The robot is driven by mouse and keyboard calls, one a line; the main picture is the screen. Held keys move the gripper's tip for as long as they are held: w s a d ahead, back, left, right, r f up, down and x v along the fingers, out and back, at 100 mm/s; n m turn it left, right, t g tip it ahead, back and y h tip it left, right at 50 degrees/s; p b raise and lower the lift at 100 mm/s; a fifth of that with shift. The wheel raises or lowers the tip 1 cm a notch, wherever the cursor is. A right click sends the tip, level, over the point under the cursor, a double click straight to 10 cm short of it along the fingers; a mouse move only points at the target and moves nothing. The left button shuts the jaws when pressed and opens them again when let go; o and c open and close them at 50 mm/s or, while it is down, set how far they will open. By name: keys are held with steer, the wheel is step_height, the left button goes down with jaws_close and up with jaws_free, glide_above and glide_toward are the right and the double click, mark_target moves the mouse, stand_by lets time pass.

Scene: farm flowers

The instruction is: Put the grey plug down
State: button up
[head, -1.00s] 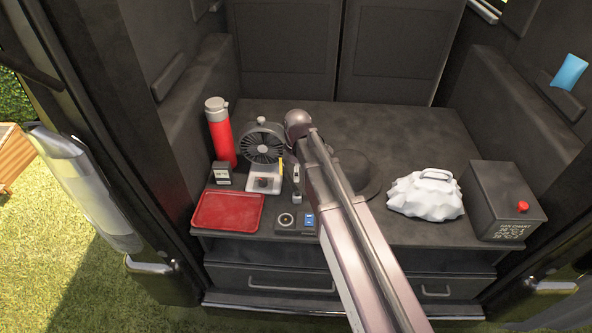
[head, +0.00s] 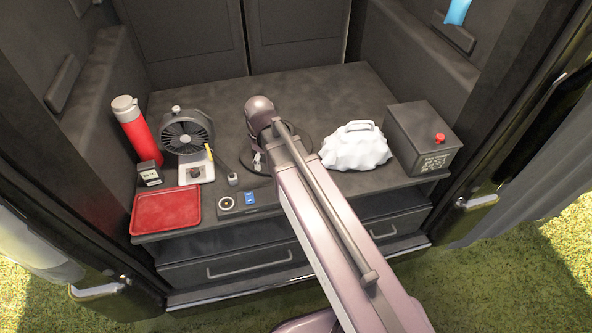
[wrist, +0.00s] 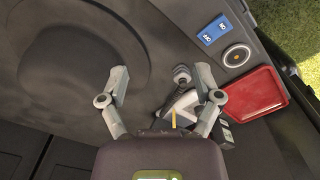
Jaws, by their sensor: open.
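The grey plug (head: 233,179) rests on the dark counter, just behind the socket panel, with a dark cord running back toward the fan. It also shows in the wrist view (wrist: 183,75). My gripper (wrist: 160,77) is open and empty, its two fingers spread apart. In the wrist view the plug appears between the fingers, nearer the right one. In the head view my gripper (head: 258,162) is up and to the right of the plug, apart from it and partly hidden by my arm. The round socket (head: 226,203) and blue switch (head: 249,197) are in front.
A red tray (head: 166,210), red bottle (head: 138,130), black fan (head: 187,134) and small meter (head: 150,174) are at the left. A dark round hat-like thing (wrist: 60,60) is beside my gripper. A white bundle (head: 356,147) and black box (head: 424,138) stand right.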

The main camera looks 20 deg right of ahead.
steer(key=s+d+m, duration=0.7)
steer(key=d+m, duration=0.1)
step_height(320, 180, up, 6)
steer(key=p, duration=0.5)
steer(key=shift+f+p, duration=0.15)
steer(key=shift+p, duration=0.2)
stand_by(1.0)
